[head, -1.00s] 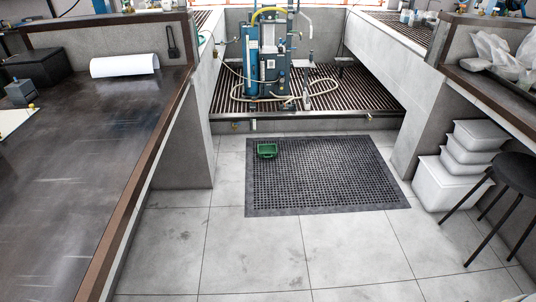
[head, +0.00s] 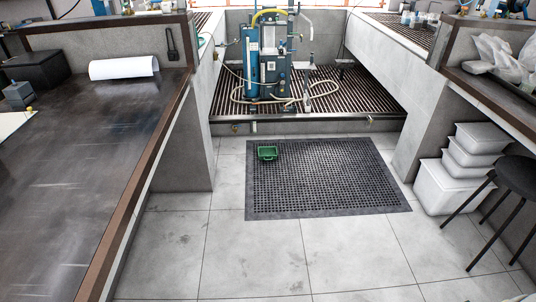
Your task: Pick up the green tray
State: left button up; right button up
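The green tray (head: 267,153) is small and rectangular. In the head view it lies on the far left part of the black perforated floor mat (head: 330,212), near the mat's back edge. Its open top faces up and nothing covers it. Neither of my grippers shows in the head view.
Behind the mat is a raised slatted platform (head: 365,98) with a blue flotation machine (head: 252,62) and pale hoses. A dark-topped bench (head: 90,190) runs along the left. White stacked bins (head: 447,188) and a black stool (head: 519,174) stand at right. The tiled floor in front is clear.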

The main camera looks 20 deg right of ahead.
aim_at(265, 153)
jog(key=i+l, duration=0.25)
jog(key=i, duration=0.2)
jog(key=i+l, duration=0.3)
jog(key=i, duration=0.15)
jog(key=i+l, duration=0.25)
jog(key=i, duration=0.25)
jog(key=i+l, duration=0.25)
jog(key=i, duration=0.2)
